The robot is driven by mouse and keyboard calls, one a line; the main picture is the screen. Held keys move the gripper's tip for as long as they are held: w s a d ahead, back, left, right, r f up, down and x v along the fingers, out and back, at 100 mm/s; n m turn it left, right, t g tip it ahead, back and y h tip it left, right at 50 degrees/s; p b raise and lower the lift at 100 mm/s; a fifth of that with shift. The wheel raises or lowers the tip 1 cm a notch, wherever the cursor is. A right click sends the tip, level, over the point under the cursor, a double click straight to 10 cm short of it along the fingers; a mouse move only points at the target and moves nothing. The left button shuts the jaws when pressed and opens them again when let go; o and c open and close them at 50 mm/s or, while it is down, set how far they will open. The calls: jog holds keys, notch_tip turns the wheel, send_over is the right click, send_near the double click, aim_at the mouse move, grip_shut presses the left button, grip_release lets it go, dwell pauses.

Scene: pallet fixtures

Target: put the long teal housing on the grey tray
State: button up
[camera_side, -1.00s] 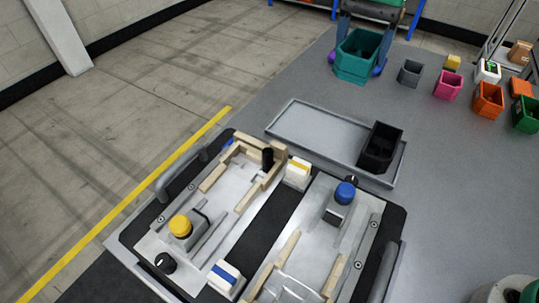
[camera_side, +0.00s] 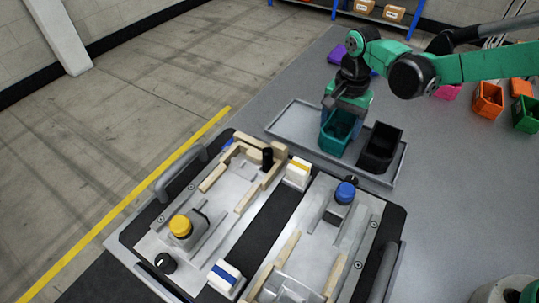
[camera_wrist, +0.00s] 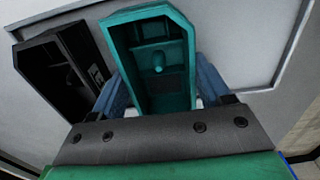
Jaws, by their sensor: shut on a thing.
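The long teal housing (camera_side: 336,137) is an open-topped box. My gripper (camera_side: 345,112) is shut on it, with blue fingers on its two sides. In the side view it is over the middle of the grey tray (camera_side: 290,120), to the left of a black housing. The wrist view shows the teal housing (camera_wrist: 152,60) between the fingers (camera_wrist: 160,95), with the tray (camera_wrist: 235,40) beneath. I cannot tell whether the housing touches the tray floor.
The black housing (camera_side: 380,148) stands on the tray's right part, close beside the teal one. A fixture pallet (camera_side: 270,210) with wooden rails and knobs lies in front. Pink (camera_side: 447,91), orange (camera_side: 488,98) and green (camera_side: 526,114) boxes stand at the right. The tray's left part is clear.

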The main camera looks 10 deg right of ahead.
jog(key=shift+f, duration=0.1)
jog(key=o, duration=1.3)
jog(key=shift+o, duration=0.2)
notch_tip(320, 180, up, 12)
jog(key=s+d+n+t, duration=0.7)
jog(key=s+d+n, duration=0.2)
jog(key=s, duration=0.5)
jog(key=shift+d, duration=0.8)
